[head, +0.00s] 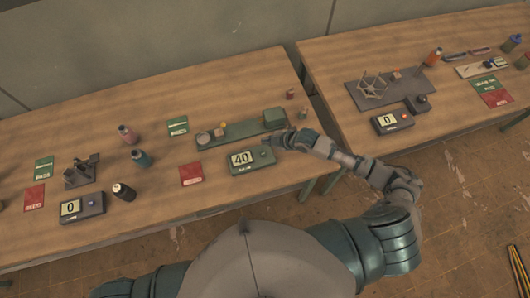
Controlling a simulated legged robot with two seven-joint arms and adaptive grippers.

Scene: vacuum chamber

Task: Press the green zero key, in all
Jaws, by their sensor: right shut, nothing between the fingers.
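A dark box with a display reading 40 (241,158) sits near the front edge of the left table. A small key (262,154) shows on its top, right of the display; its colour is hard to make out at this size. My right gripper (279,141) is shut and empty, just behind and right of this box, close to the key. Whether it touches anything cannot be told. My left gripper is out of view.
Behind the box lies a green tray (240,131) with small items and a green block (274,117). Other boxes reading 0 stand at left (82,207) and on the right table (391,122). A gap separates the tables.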

